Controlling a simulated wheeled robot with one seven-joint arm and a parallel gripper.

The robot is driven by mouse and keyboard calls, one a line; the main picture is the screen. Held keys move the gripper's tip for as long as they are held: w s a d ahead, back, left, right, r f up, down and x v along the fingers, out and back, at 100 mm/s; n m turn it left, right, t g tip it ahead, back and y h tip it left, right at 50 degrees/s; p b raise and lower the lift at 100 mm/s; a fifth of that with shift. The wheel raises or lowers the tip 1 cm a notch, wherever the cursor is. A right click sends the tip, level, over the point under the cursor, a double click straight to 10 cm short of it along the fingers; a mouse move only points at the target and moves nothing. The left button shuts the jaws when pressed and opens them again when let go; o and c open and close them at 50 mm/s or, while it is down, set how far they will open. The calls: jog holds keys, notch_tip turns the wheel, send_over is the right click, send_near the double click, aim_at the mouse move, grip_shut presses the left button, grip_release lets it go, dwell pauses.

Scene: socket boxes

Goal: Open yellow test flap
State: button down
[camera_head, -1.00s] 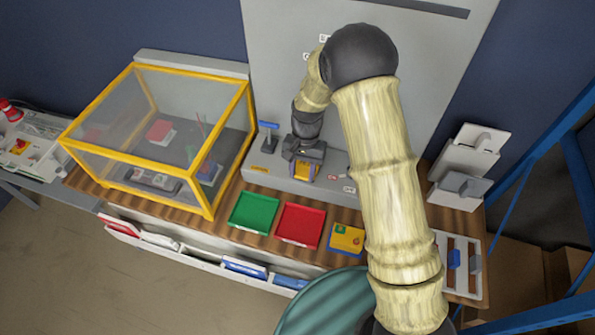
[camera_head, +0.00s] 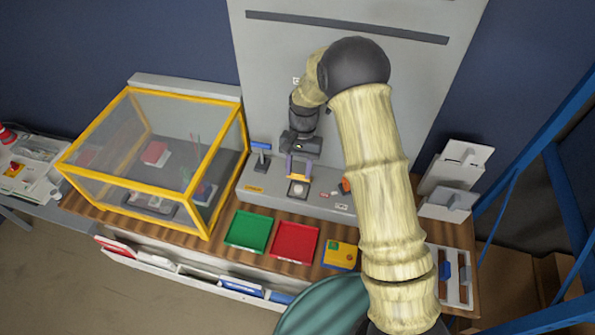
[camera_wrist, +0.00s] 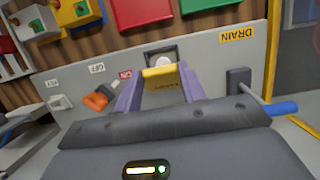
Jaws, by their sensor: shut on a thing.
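The yellow test flap (camera_head: 299,178) is on the grey sloped panel at the back of the bench. It stands raised from the panel, and a pale round fitting in a dark square (camera_head: 298,189) shows in front of it. My gripper (camera_head: 299,166) has its purple fingers on either side of the flap and is shut on it. In the wrist view the flap (camera_wrist: 162,74) lies between the fingertips, its lettered face partly visible. The round fitting (camera_wrist: 162,57) shows just beyond it.
An orange switch (camera_wrist: 96,101) is on the other side. Green (camera_head: 248,231) and red (camera_head: 295,241) trays lie in front. A yellow-framed clear case (camera_head: 150,160) stands left.

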jog(key=shift+w+d+f, duration=0.35)
jog(key=shift+w+d, duration=0.1)
jog(key=shift+w, duration=0.05)
jog(key=c, duration=0.9)
grip_release()
jog(key=shift+o, duration=0.3)
jog(key=shift+w+r+b, duration=0.2)
jog(key=shift+r+b, duration=0.1)
jog(key=shift+r, duration=0.1)
jog(key=s+b+v, duration=0.1)
jog(key=v, duration=0.6)
jog(key=shift+a+r, duration=0.4)
jog(key=shift+w, duration=0.2)
jog(key=shift+d, duration=0.1)
